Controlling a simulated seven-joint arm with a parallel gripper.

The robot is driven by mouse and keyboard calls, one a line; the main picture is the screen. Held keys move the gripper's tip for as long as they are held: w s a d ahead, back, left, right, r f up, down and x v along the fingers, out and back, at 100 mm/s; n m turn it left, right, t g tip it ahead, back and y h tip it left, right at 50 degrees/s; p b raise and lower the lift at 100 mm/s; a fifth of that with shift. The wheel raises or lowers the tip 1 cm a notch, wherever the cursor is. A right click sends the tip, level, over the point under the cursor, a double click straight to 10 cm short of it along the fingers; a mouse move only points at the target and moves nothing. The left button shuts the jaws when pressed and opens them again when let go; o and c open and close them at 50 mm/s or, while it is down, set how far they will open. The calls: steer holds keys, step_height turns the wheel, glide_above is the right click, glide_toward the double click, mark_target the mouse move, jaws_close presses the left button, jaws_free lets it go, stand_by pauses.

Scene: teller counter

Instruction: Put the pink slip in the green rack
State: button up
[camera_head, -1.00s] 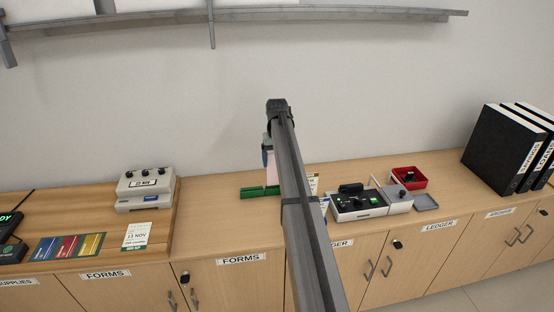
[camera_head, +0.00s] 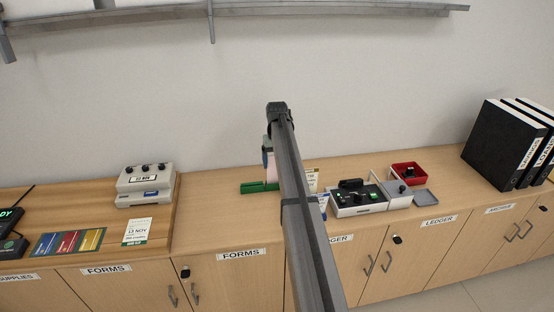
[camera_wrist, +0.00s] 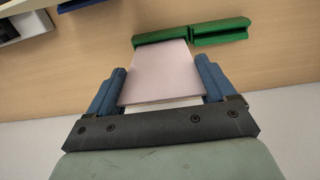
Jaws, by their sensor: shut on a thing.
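The pink slip (camera_wrist: 158,72) is held between the two blue fingers of my gripper (camera_wrist: 160,88) in the wrist view. The slip's far edge meets or overlaps the green rack (camera_wrist: 220,32) in that view; I cannot tell whether it is in a slot. In the head view the green rack (camera_head: 252,187) lies on the counter, partly hidden by my arm. The pink slip (camera_head: 271,168) hangs upright just above or at the rack, under my gripper (camera_head: 267,158), which is largely hidden by my arm.
A date-stamp device (camera_head: 145,184) and a white date card (camera_head: 137,231) stand to the left. A grey console (camera_head: 358,200), a red tray (camera_head: 410,172) and black binders (camera_head: 503,143) stand to the right. A wall shelf (camera_head: 330,10) runs above.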

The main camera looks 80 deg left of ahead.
steer(key=shift+f, duration=0.4)
steer(key=o, duration=1.2)
steer(key=shift+r, duration=0.1)
steer(key=shift+r, duration=3.45)
steer(key=shift+w, duration=0.1)
